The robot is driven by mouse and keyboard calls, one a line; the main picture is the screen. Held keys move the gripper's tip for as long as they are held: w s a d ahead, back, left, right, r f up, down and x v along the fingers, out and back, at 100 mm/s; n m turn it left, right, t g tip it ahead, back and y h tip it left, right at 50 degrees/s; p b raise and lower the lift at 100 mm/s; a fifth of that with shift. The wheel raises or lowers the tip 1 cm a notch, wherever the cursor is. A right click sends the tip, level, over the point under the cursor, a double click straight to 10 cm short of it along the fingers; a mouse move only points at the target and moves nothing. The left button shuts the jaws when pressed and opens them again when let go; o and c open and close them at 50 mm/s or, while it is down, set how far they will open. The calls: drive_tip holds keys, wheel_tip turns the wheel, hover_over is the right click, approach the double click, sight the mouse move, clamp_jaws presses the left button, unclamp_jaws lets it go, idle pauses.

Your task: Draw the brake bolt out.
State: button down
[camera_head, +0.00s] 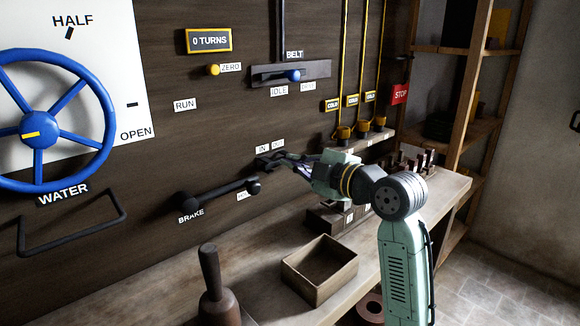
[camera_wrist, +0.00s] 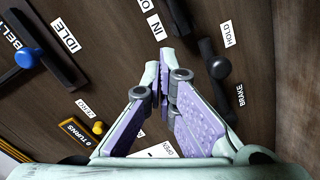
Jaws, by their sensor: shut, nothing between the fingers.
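The brake bolt (camera_head: 264,162) is a small dark piece on the wall panel beside the IN and OUT labels (camera_head: 264,147). In the wrist view, the dark bolt (camera_wrist: 179,18) shows at the top edge next to the IN label, partly cut off. My gripper (camera_head: 284,157) is shut and empty, its fingertips close to the bolt; whether they touch it I cannot tell. In the wrist view, the fingertips (camera_wrist: 160,62) meet just below the bolt. The dark brake lever (camera_head: 220,193) runs below the bolt, and its knob (camera_wrist: 218,68) shows right of my fingers.
The blue water wheel (camera_head: 38,142) is at the left. The belt lever (camera_head: 292,76) is above. An open wooden box (camera_head: 320,270) and a mallet (camera_head: 211,285) stand on the bench below.

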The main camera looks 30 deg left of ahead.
drive_tip(key=v, duration=0.3)
drive_tip(key=b+v, duration=0.1)
drive_tip(key=v, duration=0.2)
drive_tip(key=shift+w+f, duration=0.1)
drive_tip(key=shift+f, duration=0.1)
